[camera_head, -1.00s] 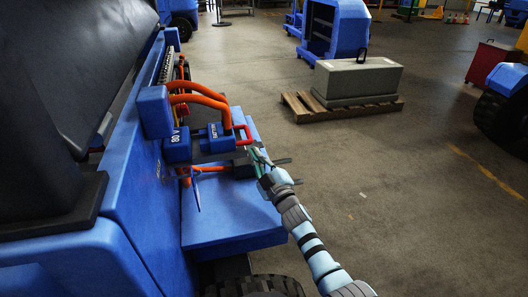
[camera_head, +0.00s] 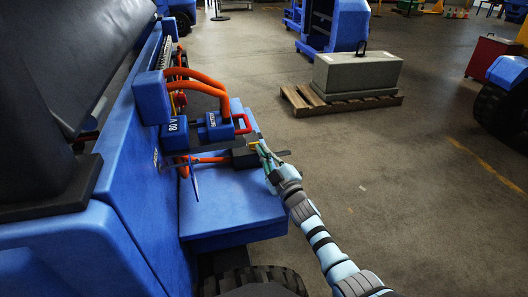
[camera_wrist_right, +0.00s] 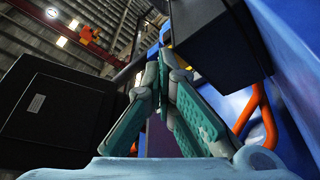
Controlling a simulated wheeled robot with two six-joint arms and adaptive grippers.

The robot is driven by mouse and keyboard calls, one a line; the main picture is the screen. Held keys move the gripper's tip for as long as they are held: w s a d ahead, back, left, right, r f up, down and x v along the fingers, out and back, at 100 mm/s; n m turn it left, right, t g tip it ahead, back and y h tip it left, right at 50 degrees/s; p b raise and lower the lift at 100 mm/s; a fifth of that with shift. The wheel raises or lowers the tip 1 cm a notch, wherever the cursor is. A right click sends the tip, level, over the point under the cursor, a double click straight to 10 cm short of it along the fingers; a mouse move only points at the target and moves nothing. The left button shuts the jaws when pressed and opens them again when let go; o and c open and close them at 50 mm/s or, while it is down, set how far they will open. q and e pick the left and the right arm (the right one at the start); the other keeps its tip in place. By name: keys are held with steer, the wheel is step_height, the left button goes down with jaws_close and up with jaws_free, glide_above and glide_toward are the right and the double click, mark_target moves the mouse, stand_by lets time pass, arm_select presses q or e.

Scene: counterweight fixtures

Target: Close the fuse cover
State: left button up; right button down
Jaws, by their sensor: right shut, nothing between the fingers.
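I cannot identify the fuse cover with certainty. A thin plate (camera_head: 194,178), seen nearly edge-on, hangs below the blue connectors on the truck's side and may be it. A dark box (camera_head: 243,159) sits under the connector with the red handle (camera_head: 243,123), above the blue step. My right gripper (camera_head: 262,148) is just right of this box; whether it touches is unclear. In the right wrist view the green-padded fingers (camera_wrist_right: 164,62) meet at their tips with nothing between them. A dark box (camera_wrist_right: 215,45) is close at their right. My left gripper is out of view.
The blue connector marked 80 V (camera_head: 174,133) and orange cables (camera_head: 205,84) stand close to my right gripper. The blue step (camera_head: 230,205) lies below.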

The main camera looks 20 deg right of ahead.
steer(key=shift+f, duration=0.15)
steer(key=v, duration=1.2)
